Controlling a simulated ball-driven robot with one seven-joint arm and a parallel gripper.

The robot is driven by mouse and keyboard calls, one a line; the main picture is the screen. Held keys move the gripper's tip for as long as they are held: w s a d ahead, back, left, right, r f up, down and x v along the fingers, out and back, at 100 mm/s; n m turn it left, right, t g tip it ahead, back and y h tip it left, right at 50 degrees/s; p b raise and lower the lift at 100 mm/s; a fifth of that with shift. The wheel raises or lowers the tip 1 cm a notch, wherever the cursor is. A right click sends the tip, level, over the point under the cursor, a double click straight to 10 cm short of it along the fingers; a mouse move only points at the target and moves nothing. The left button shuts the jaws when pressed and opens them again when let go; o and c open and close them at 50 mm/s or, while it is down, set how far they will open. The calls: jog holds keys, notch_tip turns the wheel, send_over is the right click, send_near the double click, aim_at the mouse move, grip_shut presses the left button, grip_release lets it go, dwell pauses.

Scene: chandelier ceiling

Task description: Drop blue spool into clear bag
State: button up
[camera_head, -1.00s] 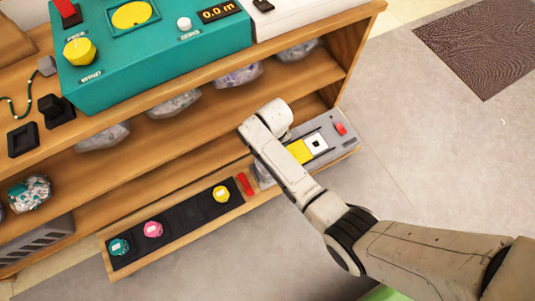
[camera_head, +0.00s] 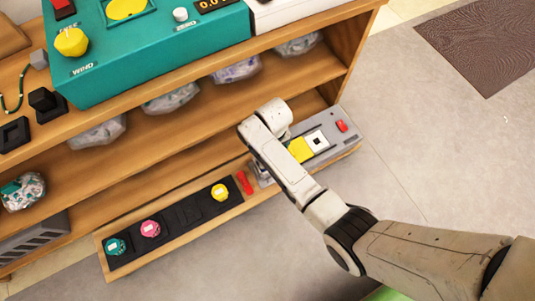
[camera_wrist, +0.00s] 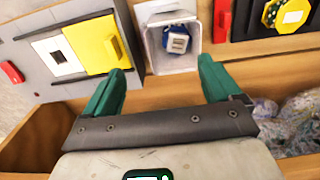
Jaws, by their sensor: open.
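A blue spool (camera_wrist: 178,40) with a white label lies inside a pale, open-topped, square-mouthed holder (camera_wrist: 188,64) in the wrist view, which looks like the clear bag. I cannot tell whether the spool rests on its bottom. My gripper (camera_wrist: 160,88) has two green fingers spread wide, with nothing between them. Its fingertips show below the holder in the picture, apart from the spool. In the head view my arm hides the gripper and most of the holder.
A grey unit with a yellow plate (camera_head: 300,150) and a red switch (camera_head: 341,126) stands beside the holder. A black tray (camera_head: 170,222) holds yellow, pink and teal spools. A red piece (camera_head: 245,183) lies between. Filled bags (camera_head: 170,97) line the shelf above.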

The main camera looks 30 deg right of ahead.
notch_tip(320, 180, up, 11)
jog(key=p, duration=0.5)
jog(key=shift+f, duration=0.15)
